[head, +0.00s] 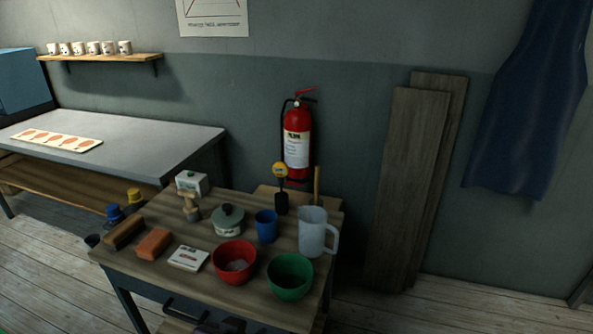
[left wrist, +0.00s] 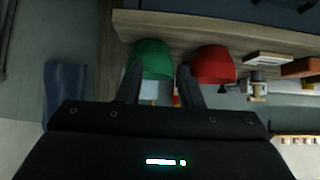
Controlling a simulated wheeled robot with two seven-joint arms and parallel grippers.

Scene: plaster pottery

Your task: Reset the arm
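My left gripper shows in the left wrist view (left wrist: 159,70) with its two dark fingers apart and nothing between them. That view is upside down. Beyond the fingertips are the green bowl (left wrist: 152,58) and the red bowl (left wrist: 213,66) on the table. In the head view only a dark piece at the bottom edge, below the table front, may be my left gripper (head: 222,326); its fingers cannot be made out there. My right gripper is in neither view.
The wooden table (head: 120,258) holds a red bowl (head: 234,262), green bowl (head: 290,276), clear jug (head: 313,232), blue cup (head: 266,226), lidded pot (head: 228,221) and orange sponge (head: 154,243). A fire extinguisher (head: 297,150) hangs behind. Floor shows clear at right.

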